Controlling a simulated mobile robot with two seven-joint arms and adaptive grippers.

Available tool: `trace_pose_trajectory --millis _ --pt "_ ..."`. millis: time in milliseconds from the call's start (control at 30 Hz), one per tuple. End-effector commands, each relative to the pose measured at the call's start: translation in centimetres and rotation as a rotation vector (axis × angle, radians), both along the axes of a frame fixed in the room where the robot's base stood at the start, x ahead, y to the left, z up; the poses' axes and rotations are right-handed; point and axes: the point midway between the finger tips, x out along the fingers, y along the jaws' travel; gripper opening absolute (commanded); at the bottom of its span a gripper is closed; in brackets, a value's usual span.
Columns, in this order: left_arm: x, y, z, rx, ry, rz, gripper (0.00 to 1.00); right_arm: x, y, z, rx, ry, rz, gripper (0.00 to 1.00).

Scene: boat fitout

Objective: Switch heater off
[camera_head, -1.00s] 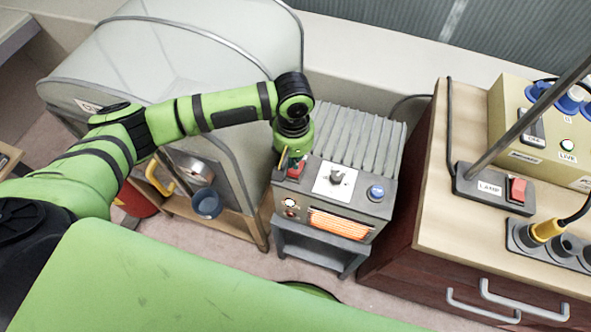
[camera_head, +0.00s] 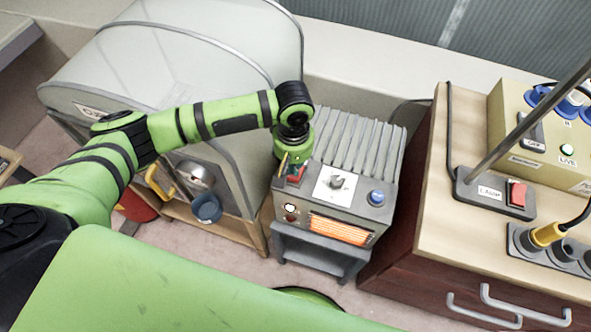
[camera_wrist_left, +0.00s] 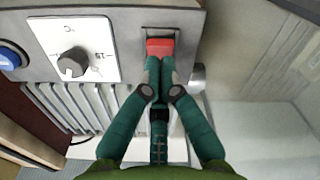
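The grey heater (camera_head: 350,138) stands on a small dark stand, with a ribbed top, a white dial plate (camera_head: 334,186) and a blue knob (camera_head: 376,197). Its front grille (camera_head: 340,229) glows orange. A red switch (camera_head: 297,174) sits at the left of its panel; it also shows in the left wrist view (camera_wrist_left: 160,47). My left gripper (camera_wrist_left: 160,72) points down at this switch, its fingertips together, empty, at the switch's near edge. Whether they touch is hard to tell. In the head view the left gripper (camera_head: 288,172) partly hides the switch. My right gripper is not in view.
A wooden cabinet (camera_head: 430,215) stands close on the right, bearing a lamp base with a red switch (camera_head: 517,193), a beige power box (camera_head: 505,105) and a socket strip (camera_head: 520,240). A grey covered box (camera_head: 180,55) stands left of the heater, with a blue cup (camera_head: 207,207).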

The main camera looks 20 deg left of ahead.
Motion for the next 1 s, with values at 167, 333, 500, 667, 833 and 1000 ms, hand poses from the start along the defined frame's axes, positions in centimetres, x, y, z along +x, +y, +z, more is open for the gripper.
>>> trace_pose_trajectory --millis 167,333,500,667,833,1000 --pt "0.0 -0.01 0.01 0.0 0.0 0.0 0.0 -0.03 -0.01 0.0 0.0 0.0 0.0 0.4" --pt "0.0 -0.01 0.0 0.0 0.0 0.0 0.0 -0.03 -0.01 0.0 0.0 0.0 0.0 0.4" --pt "0.0 0.0 -0.02 0.0 0.0 0.0 0.0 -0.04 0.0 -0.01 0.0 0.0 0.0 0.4" --pt "-0.01 0.0 -0.2 0.0 0.0 0.0 0.0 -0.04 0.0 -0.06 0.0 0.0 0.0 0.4" --pt "-0.01 0.0 -0.46 0.0 0.001 0.0 0.0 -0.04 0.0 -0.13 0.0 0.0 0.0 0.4" --pt "0.0 -0.01 -0.71 0.0 0.001 0.0 0.0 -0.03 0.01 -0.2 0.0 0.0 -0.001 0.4"
